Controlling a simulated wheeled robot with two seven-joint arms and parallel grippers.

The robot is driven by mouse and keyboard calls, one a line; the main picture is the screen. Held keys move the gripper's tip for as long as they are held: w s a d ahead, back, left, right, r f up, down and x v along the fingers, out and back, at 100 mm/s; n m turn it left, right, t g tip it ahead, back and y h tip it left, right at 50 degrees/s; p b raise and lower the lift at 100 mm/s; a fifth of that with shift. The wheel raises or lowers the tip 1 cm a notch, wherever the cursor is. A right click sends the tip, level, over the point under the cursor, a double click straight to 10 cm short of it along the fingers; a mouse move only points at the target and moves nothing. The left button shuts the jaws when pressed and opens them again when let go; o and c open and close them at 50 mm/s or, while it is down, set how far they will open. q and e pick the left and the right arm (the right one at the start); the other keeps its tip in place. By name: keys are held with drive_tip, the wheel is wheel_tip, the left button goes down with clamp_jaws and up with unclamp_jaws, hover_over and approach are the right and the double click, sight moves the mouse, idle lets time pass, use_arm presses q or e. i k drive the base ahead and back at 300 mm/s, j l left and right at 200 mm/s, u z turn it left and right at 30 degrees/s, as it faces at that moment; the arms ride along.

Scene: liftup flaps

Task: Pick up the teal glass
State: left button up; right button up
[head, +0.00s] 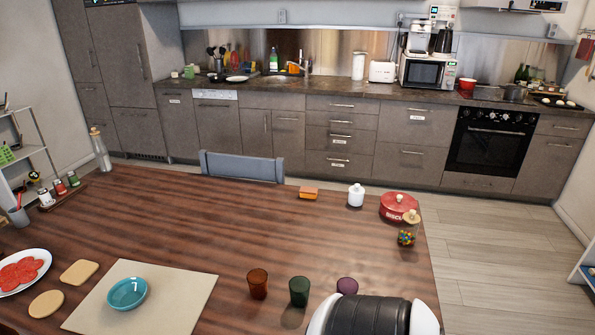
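The teal glass (299,291) is dark green-teal and stands upright on the wooden table near the front edge of the picture. It is between an amber-brown glass (258,284) on its left and a purple glass (347,286) on its right, apart from both. A black and white part of my own body rises at the bottom, right of the teal glass, and hides the lower part of the purple glass. Neither of my grippers shows in the head view.
On the table (225,225), a beige mat (185,300) bears a teal bowl (127,293). A red tin (398,207), a candy jar (407,230), a white jar (356,195) and an orange block (308,193) stand farther back. The table behind the glasses is clear.

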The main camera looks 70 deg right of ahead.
sight(299, 286)
drive_tip(key=z, duration=2.15)
drive_tip(key=k+u, duration=0.15)
